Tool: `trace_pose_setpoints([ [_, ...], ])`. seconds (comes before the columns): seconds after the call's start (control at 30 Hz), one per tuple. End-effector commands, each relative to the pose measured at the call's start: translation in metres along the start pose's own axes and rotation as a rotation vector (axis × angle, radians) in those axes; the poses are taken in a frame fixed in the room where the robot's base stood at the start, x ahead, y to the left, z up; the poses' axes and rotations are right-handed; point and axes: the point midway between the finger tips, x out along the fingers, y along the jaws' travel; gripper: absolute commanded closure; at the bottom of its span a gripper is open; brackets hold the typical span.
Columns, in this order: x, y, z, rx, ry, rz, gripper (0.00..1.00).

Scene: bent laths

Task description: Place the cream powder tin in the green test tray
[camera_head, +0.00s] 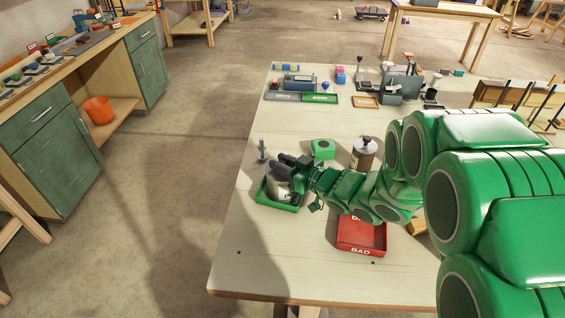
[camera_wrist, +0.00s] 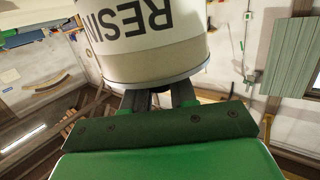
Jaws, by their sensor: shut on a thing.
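A tin (camera_wrist: 152,40) with a pale band lettered RESIN and a cream-beige lower edge fills the top of the wrist view. It appears upside down there. My gripper (camera_wrist: 160,98) is shut on it at its near edge. In the head view the tin (camera_head: 279,187) looks grey and cream, partly covered by my dark gripper (camera_head: 288,170). It is at the green tray (camera_head: 292,208) at the left side of the table, within its outline. I cannot tell whether the tin touches the tray floor. The powder wording is not readable.
A red tray marked BAD (camera_head: 361,249) lies right of the green tray, partly under my arm. A green block (camera_head: 323,149), a brown jar (camera_head: 363,155) and a small grey post (camera_head: 262,151) stand nearby.

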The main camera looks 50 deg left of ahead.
Motion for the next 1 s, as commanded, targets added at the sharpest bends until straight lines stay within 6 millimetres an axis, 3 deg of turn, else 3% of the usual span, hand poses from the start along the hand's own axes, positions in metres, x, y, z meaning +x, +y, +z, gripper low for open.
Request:
trace_pose_setpoints([
  [0.03, 0.0, 0.0, 0.0, 0.0, 0.001, 0.0, 0.71],
  [0.2, 0.0, 0.0, 0.0, 0.0, 0.0, 0.0, 0.48],
  [0.57, -0.001, 0.0, -0.003, 0.0, 0.0, 0.001, 0.48],
  [1.0, -0.061, 0.001, -0.002, 0.001, -0.001, 0.004, 0.48],
])
